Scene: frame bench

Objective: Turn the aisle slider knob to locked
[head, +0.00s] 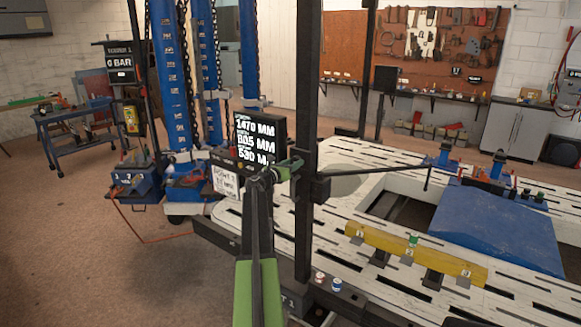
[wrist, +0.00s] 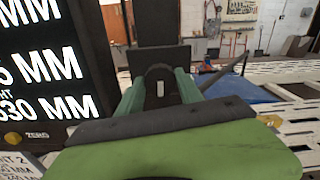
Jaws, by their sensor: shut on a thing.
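My gripper (head: 280,171) is at the upright black post (head: 308,120), at the height of the slider block (head: 319,188). In the wrist view my gripper (wrist: 159,92) is shut on a dark rounded knob (wrist: 160,72) with a short white mark standing upright. One green finger is on each side of the knob. A black block (wrist: 160,58) stands right behind it. In the head view the knob cannot be told apart from the gripper. No lock markings are readable.
A black display (head: 258,138) with white millimetre readings stands close on the left; it also fills the left of the wrist view (wrist: 40,70). A thin rod (head: 378,172) reaches right over the slotted white bench (head: 345,152). A yellow beam (head: 395,250) lies on the bench.

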